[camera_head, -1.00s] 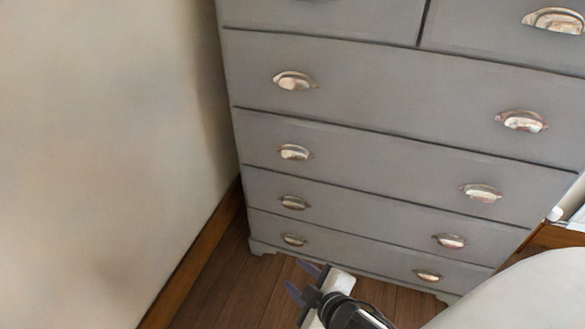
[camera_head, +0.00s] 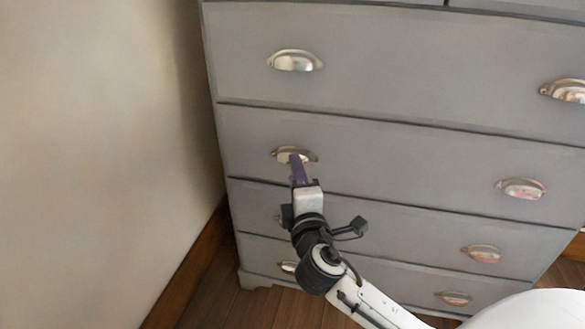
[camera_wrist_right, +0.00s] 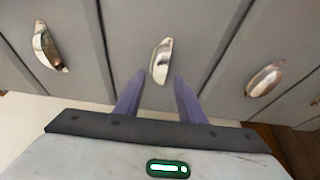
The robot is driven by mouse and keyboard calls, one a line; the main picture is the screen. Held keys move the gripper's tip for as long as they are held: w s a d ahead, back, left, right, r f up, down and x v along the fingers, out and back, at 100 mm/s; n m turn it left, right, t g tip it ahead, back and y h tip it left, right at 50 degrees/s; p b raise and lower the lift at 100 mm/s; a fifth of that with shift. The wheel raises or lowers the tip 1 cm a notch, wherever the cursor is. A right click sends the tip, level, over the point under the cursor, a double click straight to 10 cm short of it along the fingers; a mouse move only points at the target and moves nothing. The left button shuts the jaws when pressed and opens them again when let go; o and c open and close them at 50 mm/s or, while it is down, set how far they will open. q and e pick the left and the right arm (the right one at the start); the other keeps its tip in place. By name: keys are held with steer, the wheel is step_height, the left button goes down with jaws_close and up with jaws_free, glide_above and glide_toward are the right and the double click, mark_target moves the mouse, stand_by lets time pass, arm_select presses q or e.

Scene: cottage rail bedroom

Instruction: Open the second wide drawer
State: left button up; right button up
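The grey dresser's second wide drawer (camera_head: 400,165) looks flush with the front. It has a silver cup handle on the left (camera_head: 285,153) and another on the right (camera_head: 522,188). My right gripper (camera_head: 298,157) is at the left handle, its purple fingers overlapping the handle's lower part in the head view. In the right wrist view the fingers (camera_wrist_right: 159,76) are spread apart, with the handle (camera_wrist_right: 162,58) ahead and between the tips. Contact cannot be told. My left gripper is not in view.
The top wide drawer (camera_head: 400,75) is above, with two cup handles. Lower drawers (camera_head: 400,230) look shut, their left handles partly covered by my right arm. A pale wall (camera_head: 100,130) with a wooden skirting (camera_head: 185,270) stands close on the left. Wooden floor (camera_head: 225,305) shows below.

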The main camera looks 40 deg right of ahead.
steer(key=x, duration=0.4)
steer(key=shift+b, duration=0.3)
steer(key=shift+s+f, duration=0.1)
jaws_close()
